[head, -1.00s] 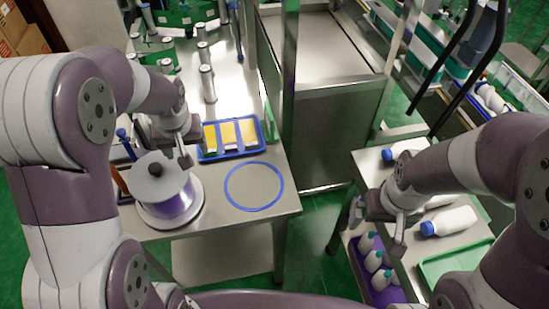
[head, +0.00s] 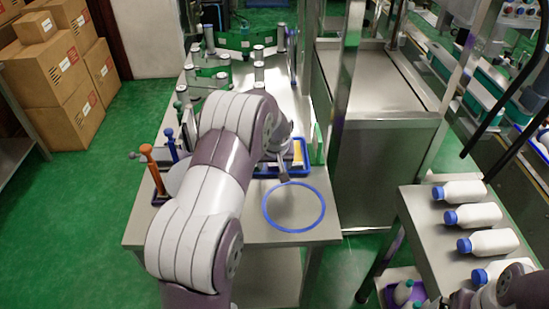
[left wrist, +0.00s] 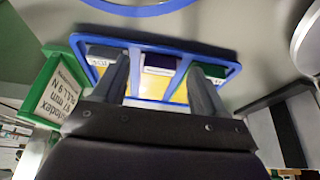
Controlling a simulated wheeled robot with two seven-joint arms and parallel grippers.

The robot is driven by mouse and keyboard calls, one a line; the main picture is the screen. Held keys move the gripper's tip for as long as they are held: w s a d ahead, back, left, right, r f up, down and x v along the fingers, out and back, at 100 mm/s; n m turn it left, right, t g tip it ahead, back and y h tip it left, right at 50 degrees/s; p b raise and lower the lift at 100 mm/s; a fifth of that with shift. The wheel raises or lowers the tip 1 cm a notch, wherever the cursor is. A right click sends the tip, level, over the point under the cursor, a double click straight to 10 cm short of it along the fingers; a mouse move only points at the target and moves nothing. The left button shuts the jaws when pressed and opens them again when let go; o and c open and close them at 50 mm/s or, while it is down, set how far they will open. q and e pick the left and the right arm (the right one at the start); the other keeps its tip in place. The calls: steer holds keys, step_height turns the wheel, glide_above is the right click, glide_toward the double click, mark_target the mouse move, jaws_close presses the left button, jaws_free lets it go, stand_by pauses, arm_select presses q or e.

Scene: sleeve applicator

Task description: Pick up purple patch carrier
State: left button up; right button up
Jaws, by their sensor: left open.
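The blue tray (head: 306,168) lies on the metal table behind the blue ring, mostly hidden by my left arm in the head view. In the left wrist view the tray (left wrist: 158,45) shows several carriers with yellow in its compartments. The middle carrier (left wrist: 160,71) has a white label with a purple strip; I take it as the purple patch carrier. My left gripper (head: 284,172) is open at the tray. Its fingers (left wrist: 160,72) show on both sides of the middle carrier; I cannot tell whether they touch it. My right gripper is partly cut off at the lower right.
A blue ring (head: 294,207) lies flat on the table's front right. Orange (head: 152,168) and blue tools stand at the left edge. A white disc (head: 178,178) is partly hidden behind my arm. White bottles (head: 472,215) lie on the right-hand table.

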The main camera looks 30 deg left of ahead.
arm_select(q)
steer(key=shift+w+a+f, duration=0.15)
steer(key=shift+w+f, duration=0.1)
steer(key=shift+f, duration=0.4)
steer(key=shift+s, duration=0.1)
steer(key=shift+c, duration=0.9)
steer(key=c, duration=1)
steer(key=shift+o, duration=0.2)
